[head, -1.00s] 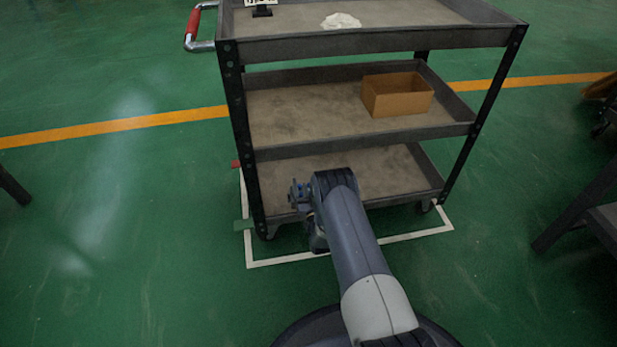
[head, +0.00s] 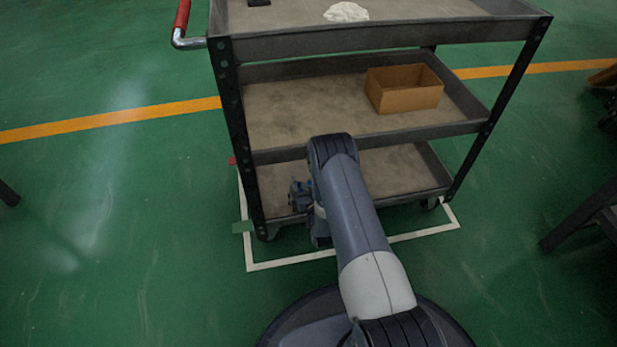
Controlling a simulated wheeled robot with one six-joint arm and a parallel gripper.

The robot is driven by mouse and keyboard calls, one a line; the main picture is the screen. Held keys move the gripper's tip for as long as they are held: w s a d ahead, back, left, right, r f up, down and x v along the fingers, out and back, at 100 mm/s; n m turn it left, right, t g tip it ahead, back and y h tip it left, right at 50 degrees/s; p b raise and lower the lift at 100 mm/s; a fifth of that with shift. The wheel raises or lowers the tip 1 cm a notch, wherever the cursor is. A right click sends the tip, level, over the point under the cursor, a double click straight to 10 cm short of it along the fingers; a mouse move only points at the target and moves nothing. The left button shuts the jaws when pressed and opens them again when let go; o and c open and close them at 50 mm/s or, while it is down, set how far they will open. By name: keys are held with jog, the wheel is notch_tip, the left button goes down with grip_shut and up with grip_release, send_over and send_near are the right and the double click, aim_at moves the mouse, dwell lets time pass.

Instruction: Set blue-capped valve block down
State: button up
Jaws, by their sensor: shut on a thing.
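The blue-capped valve block (head: 298,191) is a small grey piece with a bit of blue, seen in the head view in front of the cart's lowest shelf, near its left part. My gripper (head: 307,199) is shut on it. The fingers are small and partly hidden by my own wrist and forearm. The block is held up; I cannot tell its height above the lowest shelf (head: 385,170) or whether it is over the shelf or just before its front lip.
A grey cart has three trays. The middle shelf (head: 300,110) holds an open cardboard box (head: 404,92) at right and is bare at left. A white rag (head: 346,12) lies on the top tray. Dark posts (head: 237,130) stand at the corners. White tape (head: 300,262) outlines the floor.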

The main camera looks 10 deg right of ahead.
jog(key=shift+w, duration=0.1)
jog(key=o, duration=2)
jog(key=shift+f, duration=0.1)
jog(key=shift+o, duration=0.2)
